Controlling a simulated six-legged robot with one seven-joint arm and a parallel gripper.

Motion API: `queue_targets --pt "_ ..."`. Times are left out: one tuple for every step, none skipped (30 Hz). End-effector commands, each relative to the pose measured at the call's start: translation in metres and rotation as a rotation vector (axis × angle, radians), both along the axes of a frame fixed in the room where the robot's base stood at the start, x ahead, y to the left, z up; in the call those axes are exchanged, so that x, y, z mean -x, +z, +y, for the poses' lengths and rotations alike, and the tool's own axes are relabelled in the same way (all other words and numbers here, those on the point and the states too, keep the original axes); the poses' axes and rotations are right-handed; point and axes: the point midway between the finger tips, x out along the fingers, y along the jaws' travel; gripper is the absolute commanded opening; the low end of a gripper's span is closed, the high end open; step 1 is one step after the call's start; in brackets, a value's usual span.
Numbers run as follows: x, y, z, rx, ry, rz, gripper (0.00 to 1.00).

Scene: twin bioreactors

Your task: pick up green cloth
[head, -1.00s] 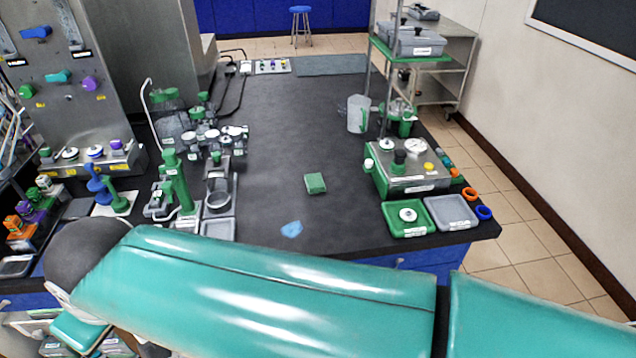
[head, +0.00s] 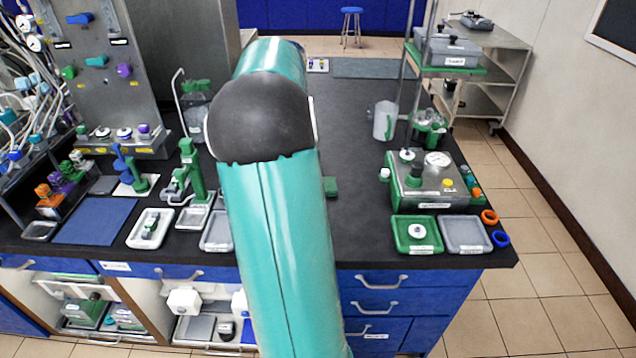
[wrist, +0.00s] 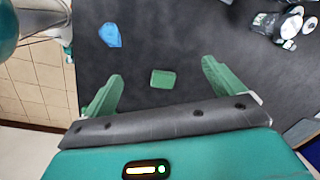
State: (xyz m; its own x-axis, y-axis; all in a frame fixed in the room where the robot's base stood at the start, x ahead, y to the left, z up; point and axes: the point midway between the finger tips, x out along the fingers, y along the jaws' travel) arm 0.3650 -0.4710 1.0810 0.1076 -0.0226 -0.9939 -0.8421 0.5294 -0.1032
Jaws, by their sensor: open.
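The green cloth (wrist: 163,79) is a small folded rectangle lying flat on the black bench top. In the wrist view it lies beyond and between the two green fingers of my gripper (wrist: 160,85), which stand wide apart with nothing between them. In the head view only an edge of the green cloth (head: 330,186) shows at the right side of my arm, which hides the rest. My gripper is hidden behind my arm in the head view.
A blue crumpled cloth (wrist: 110,35) lies on the bench near the green one. In the head view, a steel-topped device (head: 437,180) and a green tray (head: 399,241) stand at the right.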

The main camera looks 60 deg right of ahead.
Motion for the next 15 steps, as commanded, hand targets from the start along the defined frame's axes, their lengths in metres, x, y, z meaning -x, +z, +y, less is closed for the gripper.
queue_targets --pt "0.014 -0.015 -0.03 -0.014 -0.102 0.027 0.94" --pt "0.022 -0.021 -0.043 -0.019 -0.157 0.039 0.94" --pt "0.03 -0.029 -0.06 -0.026 -0.223 0.053 0.94" --pt "0.038 -0.035 -0.07 -0.031 -0.269 0.062 0.94" --pt "0.043 -0.04 -0.079 -0.034 -0.307 0.07 0.94" --pt "0.05 -0.045 -0.09 -0.038 -0.352 0.081 0.94" --pt "0.055 -0.049 -0.096 -0.041 -0.38 0.087 0.94" --pt "0.059 -0.052 -0.101 -0.042 -0.402 0.092 0.94" --pt "0.063 -0.056 -0.107 -0.045 -0.426 0.098 0.94" --pt "0.065 -0.057 -0.109 -0.045 -0.438 0.1 0.94" --pt "0.066 -0.06 -0.111 -0.046 -0.446 0.102 0.94" --pt "0.068 -0.063 -0.112 -0.048 -0.453 0.103 0.94" --pt "0.068 -0.067 -0.113 -0.049 -0.456 0.104 0.94" --pt "0.068 -0.07 -0.113 -0.048 -0.456 0.104 0.94" --pt "0.069 -0.077 -0.112 -0.049 -0.456 0.104 0.94"
